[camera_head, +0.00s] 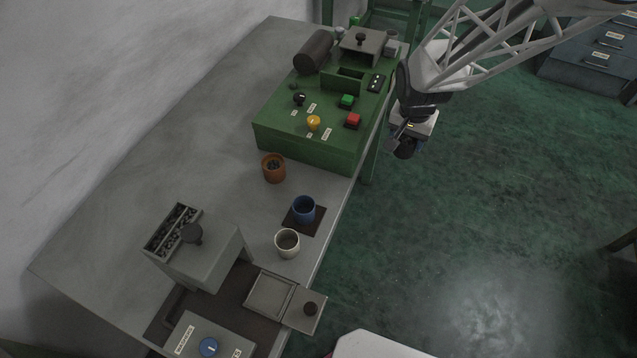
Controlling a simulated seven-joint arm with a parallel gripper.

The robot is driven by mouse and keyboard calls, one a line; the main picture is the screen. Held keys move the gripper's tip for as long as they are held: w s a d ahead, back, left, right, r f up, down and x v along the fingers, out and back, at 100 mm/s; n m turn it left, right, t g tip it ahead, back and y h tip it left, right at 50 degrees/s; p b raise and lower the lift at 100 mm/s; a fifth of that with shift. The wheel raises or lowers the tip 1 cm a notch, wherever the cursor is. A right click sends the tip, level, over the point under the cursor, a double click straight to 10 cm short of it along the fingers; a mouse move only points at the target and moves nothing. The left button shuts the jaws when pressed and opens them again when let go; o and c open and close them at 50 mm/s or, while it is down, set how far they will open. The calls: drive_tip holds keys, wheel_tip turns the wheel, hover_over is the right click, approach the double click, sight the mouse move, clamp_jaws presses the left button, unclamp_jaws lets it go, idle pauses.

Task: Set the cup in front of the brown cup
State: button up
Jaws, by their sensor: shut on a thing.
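The brown cup (273,168) stands upright on the grey table, just in front of the green machine, with dark bits inside. A blue cup (304,209) stands on a dark square mat (318,226) to its lower right. A white cup (287,244) stands below the blue one, near the metal tray. My gripper (399,140) is beyond the table's right edge, over the green floor, right of the green machine. It is shut on a small dark rounded object (405,150), partly hidden by the gripper; I cannot tell clearly what it is.
The green machine (310,148) with buttons and knobs fills the table's far end. A grey machine (208,258) with a flat tray (270,294) stands at the near end. The table's left middle (165,165) is clear. Drawers (600,60) stand at the upper right.

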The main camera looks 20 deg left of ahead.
drive_tip(key=s+a+r+n, duration=0.1)
drive_tip(key=s+a, duration=0.2)
drive_tip(key=s, duration=1)
drive_tip(key=s+a+r, duration=0.1)
drive_tip(key=s+a, duration=0.2)
drive_tip(key=s, duration=1.1)
drive_tip(key=shift+n, duration=0.4)
drive_tip(key=shift+w+a, duration=0.1)
drive_tip(key=shift+w+a+f, duration=0.25)
drive_tip(key=shift+w+a, duration=1.5)
drive_tip(key=shift+w, duration=0.2)
drive_tip(key=shift+w+a+f, duration=0.25)
drive_tip(key=shift+w+a, duration=1.5)
drive_tip(key=shift+w, duration=0.2)
drive_tip(key=shift+w+a+f, duration=0.25)
drive_tip(key=shift+w+a, duration=1.5)
drive_tip(key=shift+w, duration=0.2)
drive_tip(key=shift+f, duration=1.8)
drive_tip(key=shift+f, duration=0.1)
